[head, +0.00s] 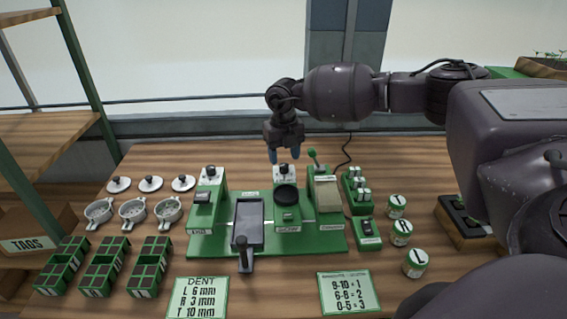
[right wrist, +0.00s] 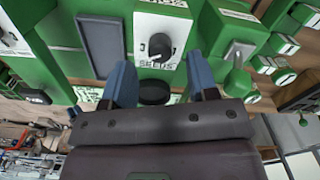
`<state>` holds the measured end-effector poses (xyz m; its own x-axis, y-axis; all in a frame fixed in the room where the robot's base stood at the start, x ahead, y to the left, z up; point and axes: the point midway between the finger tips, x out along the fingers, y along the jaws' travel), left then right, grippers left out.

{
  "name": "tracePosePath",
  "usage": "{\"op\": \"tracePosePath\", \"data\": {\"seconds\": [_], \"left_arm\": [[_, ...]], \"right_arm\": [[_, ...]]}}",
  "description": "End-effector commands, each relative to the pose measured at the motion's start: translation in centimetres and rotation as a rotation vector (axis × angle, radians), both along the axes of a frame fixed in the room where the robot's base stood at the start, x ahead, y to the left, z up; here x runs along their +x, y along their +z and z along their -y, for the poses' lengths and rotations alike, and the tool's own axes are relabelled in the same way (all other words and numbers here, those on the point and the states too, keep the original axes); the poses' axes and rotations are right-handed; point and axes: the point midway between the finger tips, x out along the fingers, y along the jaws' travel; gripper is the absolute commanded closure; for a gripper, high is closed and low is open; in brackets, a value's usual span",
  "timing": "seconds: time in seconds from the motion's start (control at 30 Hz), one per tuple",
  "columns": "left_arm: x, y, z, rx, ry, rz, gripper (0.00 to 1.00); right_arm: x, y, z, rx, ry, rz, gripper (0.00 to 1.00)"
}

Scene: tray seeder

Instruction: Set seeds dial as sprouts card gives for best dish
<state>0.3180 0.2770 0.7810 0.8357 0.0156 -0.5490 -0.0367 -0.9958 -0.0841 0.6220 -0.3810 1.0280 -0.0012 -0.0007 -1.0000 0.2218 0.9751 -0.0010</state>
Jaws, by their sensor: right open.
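The green seeder (head: 265,244) stands mid-table. Its SEEDS dial, a dark knob with a pale pointer on a white plate, shows in the right wrist view (right wrist: 158,46) and at the seeder's middle post in the head view (head: 285,170). My right gripper (head: 285,157) is open just above it; in the right wrist view its blue fingers (right wrist: 161,75) straddle the area before the knob, apparently not touching it. A card (head: 348,293) reads 9-10=1, 6-8=2, 0-5=3; its heading is too small to read surely. Three round dishes (head: 133,212) stand at left; their contents are unclear.
Three lids (head: 151,184) lie behind the dishes. Green cell trays (head: 105,266) stand front left, near a DENT card (head: 198,297). Another knob (head: 210,172) tops the seeder's left post. A green-knobbed lever (head: 312,155) and several jars (head: 401,232) stand to the right.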

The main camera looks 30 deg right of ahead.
Motion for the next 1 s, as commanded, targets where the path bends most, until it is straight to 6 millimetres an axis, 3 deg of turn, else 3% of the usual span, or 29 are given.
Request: {"op": "tracePosePath", "data": {"seconds": [0.23,0.63,0.93,1.0], "left_arm": [[0.5,0.4,0.1,0.001,-0.003,0.013,0.57],[0.6,0.4,0.1,0.000,-0.004,0.015,0.57],[0.2,0.2,0.0,0.000,-0.002,0.009,0.57],[0.1,0.2,0.0,0.001,-0.001,0.006,0.57]], "right_arm": [[0.0,-2.7,0.0,0.001,0.000,0.000,0.46],[0.0,-3.2,0.0,0.001,0.000,0.000,0.46],[0.0,-3.2,0.0,0.001,0.000,0.000,0.92],[0.0,-3.2,0.0,0.001,0.000,0.000,0.96]]}}
